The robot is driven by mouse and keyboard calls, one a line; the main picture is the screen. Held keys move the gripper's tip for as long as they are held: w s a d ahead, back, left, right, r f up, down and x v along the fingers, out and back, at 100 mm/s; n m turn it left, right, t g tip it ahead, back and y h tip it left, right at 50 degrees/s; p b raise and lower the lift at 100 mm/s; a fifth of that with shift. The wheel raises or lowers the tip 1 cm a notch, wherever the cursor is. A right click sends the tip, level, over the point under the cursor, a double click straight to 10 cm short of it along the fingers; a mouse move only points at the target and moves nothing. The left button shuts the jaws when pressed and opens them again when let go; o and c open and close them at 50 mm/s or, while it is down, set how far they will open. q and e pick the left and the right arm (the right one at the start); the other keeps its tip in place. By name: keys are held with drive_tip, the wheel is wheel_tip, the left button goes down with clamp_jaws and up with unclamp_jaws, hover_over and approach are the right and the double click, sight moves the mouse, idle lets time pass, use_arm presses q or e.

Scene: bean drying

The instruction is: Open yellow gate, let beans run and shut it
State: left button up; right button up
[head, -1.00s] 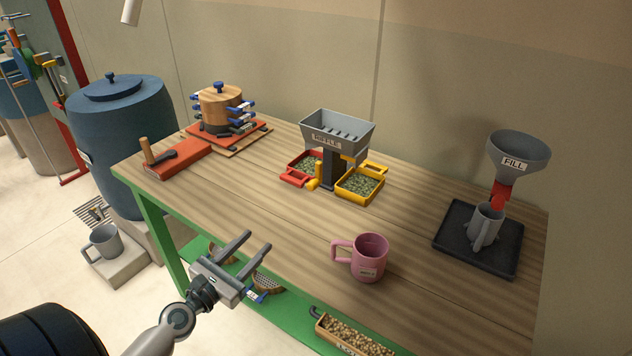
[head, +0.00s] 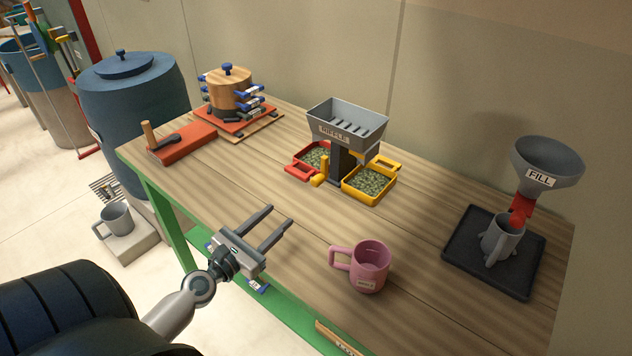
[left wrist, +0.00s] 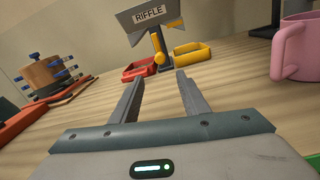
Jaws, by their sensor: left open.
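The grey hopper labelled RIFFLE (head: 334,133) stands on a dark post on the bench. The yellow gate handle (head: 319,180) hangs low at its front; it also shows in the left wrist view (left wrist: 158,44). A red tray (head: 299,171) is left of the post and a yellow tray (head: 372,198) right of it. Both hold green beans. The hopper's inside is only partly visible. My left gripper (head: 280,216) is open and empty over the bench's front part, short of the handle and apart from it. The handle lies ahead between its fingers in the left wrist view (left wrist: 160,78).
A pink mug (head: 343,261) stands right of my left gripper. A FILL funnel (head: 546,162) is above a grey mug on a black tray (head: 470,262). A clamped wooden pot (head: 229,92) and a red block (head: 184,147) are at the left. The bench middle is clear.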

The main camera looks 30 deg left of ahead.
sight(314, 184)
use_arm(q)
drive_tip(key=shift+w, duration=0.15)
drive_tip(key=shift+w+r+p, duration=0.1)
drive_tip(key=shift+w+p, duration=0.3)
drive_tip(key=shift+w, duration=0.35)
drive_tip(key=w, duration=0.5)
drive_tip(key=w+p, duration=0.1)
drive_tip(key=w, duration=0.4)
drive_tip(key=w+p, duration=0.1)
drive_tip(key=w, duration=0.4)
drive_tip(key=shift+w+d, duration=0.3)
drive_tip(key=shift+w, duration=0.1)
